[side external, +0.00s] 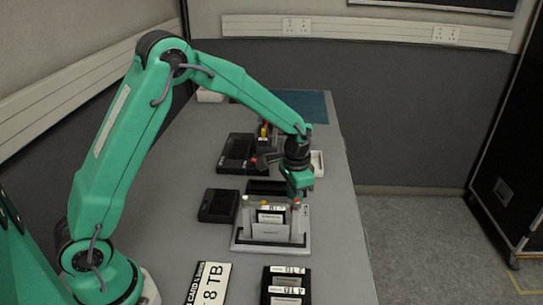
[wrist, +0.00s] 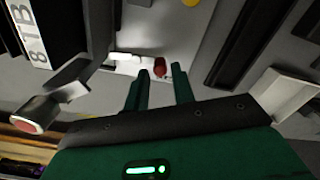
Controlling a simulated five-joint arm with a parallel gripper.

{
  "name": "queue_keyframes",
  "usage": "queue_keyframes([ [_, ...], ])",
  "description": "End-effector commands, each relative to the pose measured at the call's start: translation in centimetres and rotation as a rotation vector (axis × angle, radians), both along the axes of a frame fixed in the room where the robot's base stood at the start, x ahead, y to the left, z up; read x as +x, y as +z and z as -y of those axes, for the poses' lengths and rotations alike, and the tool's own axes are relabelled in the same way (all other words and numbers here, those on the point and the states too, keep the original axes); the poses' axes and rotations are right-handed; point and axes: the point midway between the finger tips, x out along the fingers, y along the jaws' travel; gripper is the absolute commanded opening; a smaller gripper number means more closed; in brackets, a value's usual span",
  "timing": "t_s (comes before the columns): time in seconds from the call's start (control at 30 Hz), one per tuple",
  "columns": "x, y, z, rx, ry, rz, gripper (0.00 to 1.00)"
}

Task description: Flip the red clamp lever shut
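My gripper (side external: 298,192) hangs low over the right side of a grey card holder (side external: 242,243). In the wrist view its two green fingers (wrist: 159,76) are apart, with no object held between them. A small red piece (wrist: 160,66), likely the red lever tip, shows in the gap between the fingertips; I cannot tell whether they touch it. In the side view a red tip (side external: 296,204) tops the holder's right post, just under the gripper. A second red-ended grey post (wrist: 27,126) is at the wrist view's left. The lever's lower part is hidden.
Cards stand upright in the holder, a white-labelled one (side external: 271,217) among them. A black box (side external: 219,205) lies to its left and more black trays (side external: 238,150) behind. A large 8 TB label (side external: 208,284) and a black case (side external: 286,286) lie in front.

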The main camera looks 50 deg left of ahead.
Motion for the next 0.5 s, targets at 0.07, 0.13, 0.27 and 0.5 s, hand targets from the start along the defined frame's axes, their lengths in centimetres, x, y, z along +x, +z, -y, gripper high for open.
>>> queue_keyframes([
  [0.07, 0.1, 1.1, 0.0, -0.001, 0.0, 0.005, 0.25],
  [0.13, 0.1, 2.0, 0.0, -0.001, 0.0, 0.005, 0.25],
  [0.27, 0.1, 3.7, 0.0, 0.0, 0.0, 0.006, 0.25],
  [0.5, 0.1, 6.0, 0.0, -0.001, -0.001, 0.005, 0.25],
])
